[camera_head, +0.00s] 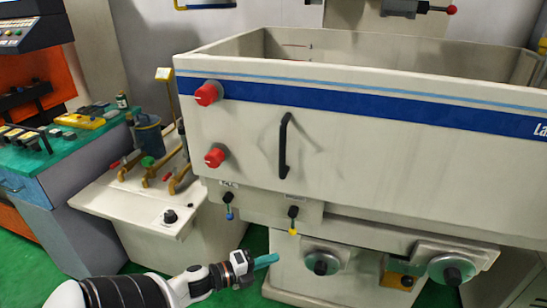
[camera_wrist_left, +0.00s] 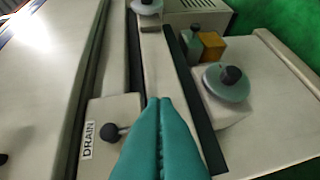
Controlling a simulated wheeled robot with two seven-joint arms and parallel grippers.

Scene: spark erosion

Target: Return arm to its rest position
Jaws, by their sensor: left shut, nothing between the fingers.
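My left arm comes in from the bottom left in the head view. Its left gripper (camera_head: 267,261) has teal fingers and points right, in front of the lower part of the large white machine (camera_head: 370,150). In the left wrist view the two teal fingers of the left gripper (camera_wrist_left: 160,103) lie against each other with nothing between them. They are in front of the machine's panel, between a black knob by the "DRAIN" label (camera_wrist_left: 88,140) and a round handwheel (camera_wrist_left: 227,82). My right gripper is not in view.
Two handwheels (camera_head: 321,262) and (camera_head: 451,270) stick out low on the machine. Small levers with blue and yellow tips (camera_head: 293,231) hang above my gripper. A side table with valves (camera_head: 130,200) stands left. Green floor (camera_head: 255,240) shows around the gripper.

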